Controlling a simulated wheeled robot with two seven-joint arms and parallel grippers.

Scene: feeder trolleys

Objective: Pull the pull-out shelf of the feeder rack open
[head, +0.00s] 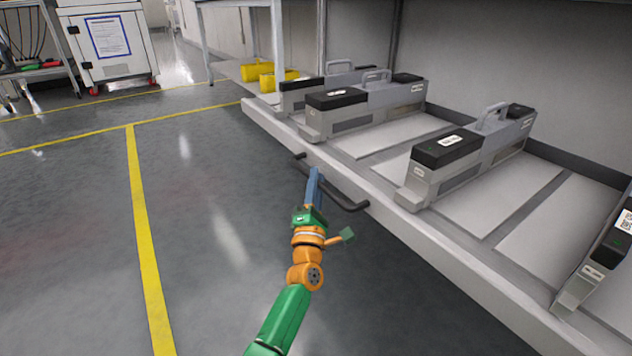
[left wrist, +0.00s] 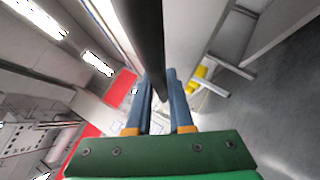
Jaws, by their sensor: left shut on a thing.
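The pull-out shelf (head: 469,258) is a low, light grey tray on the right of the head view, with several feeders standing on it. A dark bar handle (head: 350,206) runs along its front edge. My left gripper (head: 314,177) is at the middle of this handle, with its blue fingers shut on it. In the left wrist view the dark handle bar (left wrist: 149,45) passes between the two blue fingers of the left gripper (left wrist: 159,85). The exact contact is partly hidden by the fingers in the head view. My right gripper is not in view.
Grey feeders with black ends, such as the near-middle one (head: 467,160), stand on the shelf. Yellow objects (head: 270,80) lie behind its far end. A white cabinet (head: 108,45) stands at the back left. The floor left of the shelf is clear, with yellow lines.

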